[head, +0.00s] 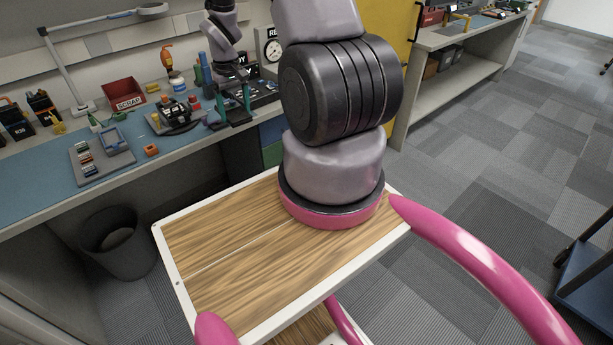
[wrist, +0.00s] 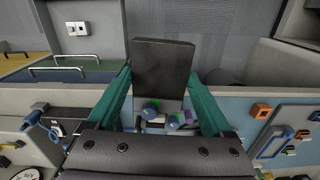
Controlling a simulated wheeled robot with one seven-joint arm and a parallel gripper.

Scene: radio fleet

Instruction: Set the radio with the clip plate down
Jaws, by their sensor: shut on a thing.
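My gripper (wrist: 163,103) is shut on a dark radio (wrist: 162,62), which sits between its two teal fingers in the wrist view. The radio shows a plain dark broad face, with blue and purple knobs at the end near my gripper. I cannot tell whether that face is the clip plate.
Two dark radios (head: 41,106) stand at the bench's left. A red SCRAP bin (head: 124,94), a black device (head: 175,115), an orange block (head: 151,150) and a grey parts tray (head: 100,160) are on the bench. A dial scale (head: 271,48) stands behind. Bare blue mat lies at the front left.

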